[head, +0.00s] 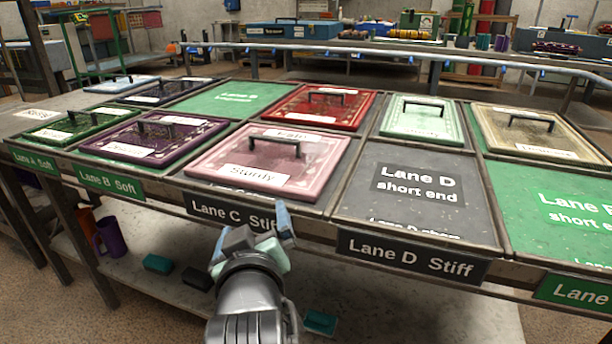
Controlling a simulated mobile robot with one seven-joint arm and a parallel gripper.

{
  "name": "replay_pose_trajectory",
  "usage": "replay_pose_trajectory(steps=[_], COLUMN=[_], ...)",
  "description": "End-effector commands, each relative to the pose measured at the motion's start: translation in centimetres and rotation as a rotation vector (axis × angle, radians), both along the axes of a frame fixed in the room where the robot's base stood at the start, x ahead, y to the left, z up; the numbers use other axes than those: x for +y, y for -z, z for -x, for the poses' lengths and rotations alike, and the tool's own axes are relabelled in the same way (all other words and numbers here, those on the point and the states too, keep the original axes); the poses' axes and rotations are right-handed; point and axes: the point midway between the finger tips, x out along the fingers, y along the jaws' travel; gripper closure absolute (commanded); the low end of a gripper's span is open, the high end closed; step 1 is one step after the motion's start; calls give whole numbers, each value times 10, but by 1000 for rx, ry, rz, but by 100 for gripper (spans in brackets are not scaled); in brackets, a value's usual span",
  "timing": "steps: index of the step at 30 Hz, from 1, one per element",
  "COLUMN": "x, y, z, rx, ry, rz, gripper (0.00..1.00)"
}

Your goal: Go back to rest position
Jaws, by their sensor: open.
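My gripper (258,232) is at the lower middle of the head view, in front of the table's front edge by the "Lane C Stiff" label (232,214). Its jaws are open, and blue-grey fingers show at its end. I see nothing clearly held between them. The pink rug panel (229,153) with a dark handle and a "Sturdy" label lies just beyond it in Lane C. The gripper is apart from the panel.
The table holds a purple panel (190,130), a red panel (350,97), a mint panel (394,128) and a beige panel (574,140). The grey Lane D short end (380,215) is bare. A lower shelf holds a purple mug (113,238) and several small blocks.

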Motion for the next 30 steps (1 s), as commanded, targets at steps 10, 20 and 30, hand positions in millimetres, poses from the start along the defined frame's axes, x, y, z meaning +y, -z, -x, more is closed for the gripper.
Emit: replay_pose_trajectory(steps=[10,20,30], x=[-56,-77,-77], y=[-251,-406,-508], z=[83,165,163], rx=[-696,-1010,-1005], ry=[54,1,1], rz=[-349,-491,-489], gripper=[0,0,0])
